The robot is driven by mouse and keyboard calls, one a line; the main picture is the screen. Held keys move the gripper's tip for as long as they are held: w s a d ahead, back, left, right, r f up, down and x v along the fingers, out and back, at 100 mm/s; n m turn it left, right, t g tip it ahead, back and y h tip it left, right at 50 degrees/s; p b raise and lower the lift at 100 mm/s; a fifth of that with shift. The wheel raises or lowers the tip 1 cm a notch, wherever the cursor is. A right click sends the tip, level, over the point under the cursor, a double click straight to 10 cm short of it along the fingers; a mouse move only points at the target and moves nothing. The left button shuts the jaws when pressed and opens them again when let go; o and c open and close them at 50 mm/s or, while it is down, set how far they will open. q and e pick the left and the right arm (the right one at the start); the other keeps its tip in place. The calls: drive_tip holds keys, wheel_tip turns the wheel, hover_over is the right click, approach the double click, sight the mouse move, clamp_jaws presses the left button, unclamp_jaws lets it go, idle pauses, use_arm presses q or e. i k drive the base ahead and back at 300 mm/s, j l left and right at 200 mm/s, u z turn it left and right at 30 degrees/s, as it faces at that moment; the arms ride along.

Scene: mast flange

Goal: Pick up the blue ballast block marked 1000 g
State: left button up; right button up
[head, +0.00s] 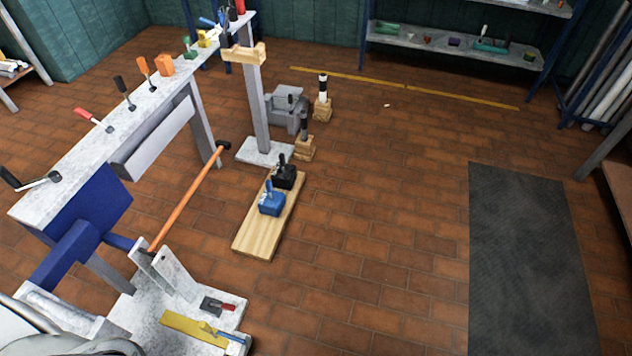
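A blue block (271,206) with an upright handle on top sits on a light wooden board (257,240) on the floor, left of the middle of the head view. Its mass marking is too small to read. A black block (285,178) with a similar dark handle sits just behind it on the same board. Neither of my grippers can be made out in the head view.
A grey post on a pale base plate (262,151) stands behind the board. An orange bar (188,197) slants up at its left, beside a long bench (70,150) carrying tools. Brick floor is clear to the right, up to a dark mat (525,260).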

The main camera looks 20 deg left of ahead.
sight(271, 203)
drive_tip(key=i+l, duration=0.1)
drive_tip(key=i, duration=1.7)
drive_tip(key=i+u, duration=0.45)
drive_tip(key=i+l+u, duration=0.25)
drive_tip(key=u, duration=0.2)
drive_tip(key=i+l+u, duration=0.25)
drive_tip(key=u, duration=0.2)
drive_tip(key=i+l+u, duration=0.25)
drive_tip(key=l+u, duration=0.2)
